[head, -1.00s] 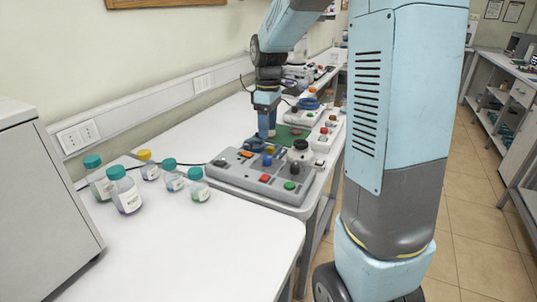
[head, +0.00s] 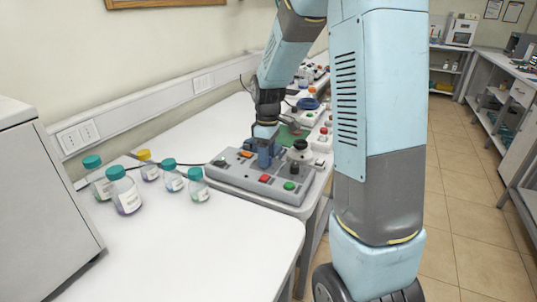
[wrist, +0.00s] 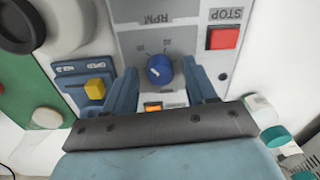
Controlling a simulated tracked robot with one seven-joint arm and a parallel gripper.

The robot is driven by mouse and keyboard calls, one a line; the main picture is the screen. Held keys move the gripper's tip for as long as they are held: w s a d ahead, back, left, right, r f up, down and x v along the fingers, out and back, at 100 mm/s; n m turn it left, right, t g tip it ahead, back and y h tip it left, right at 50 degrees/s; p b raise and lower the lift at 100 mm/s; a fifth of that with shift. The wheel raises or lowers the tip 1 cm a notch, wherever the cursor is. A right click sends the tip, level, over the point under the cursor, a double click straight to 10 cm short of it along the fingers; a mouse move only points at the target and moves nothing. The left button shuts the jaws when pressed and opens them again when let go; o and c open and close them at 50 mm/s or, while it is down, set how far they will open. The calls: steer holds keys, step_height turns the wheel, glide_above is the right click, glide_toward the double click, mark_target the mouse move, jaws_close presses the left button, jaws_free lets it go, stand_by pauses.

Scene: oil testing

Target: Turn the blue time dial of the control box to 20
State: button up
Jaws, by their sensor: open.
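The grey control box (head: 222,172) stands on the white bench in the head view. My gripper (head: 264,160) is over it, pointing down, and hides the blue dial there. In the wrist view the blue dial (wrist: 159,70) is round, with a small scale around it, on a light panel strip marked RPM. My gripper (wrist: 161,74) is open, with one blue finger on each side of the dial. No contact with the dial shows, and the height of the fingertips against it is hard to tell. The dial's exact reading is too small to read.
Close by are a red STOP button (wrist: 223,38), a yellow knob (wrist: 95,88) beside the left finger, and an orange button (wrist: 153,107). A black knob (wrist: 18,22) is at the upper left. Several capped bottles (head: 126,192) stand left of the box. The front bench is clear.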

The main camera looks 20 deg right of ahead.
steer(key=c, duration=1)
steer(key=shift+d, duration=0.2)
jaws_close()
steer(key=shift+a, duration=0.1)
steer(key=shift+m, duration=0.6)
steer(key=m, duration=0.3)
steer(key=shift+a+r+m, duration=0.1)
steer(key=shift+m, duration=0.3)
steer(key=m, duration=0.6)
steer(key=shift+m+t, duration=0.3)
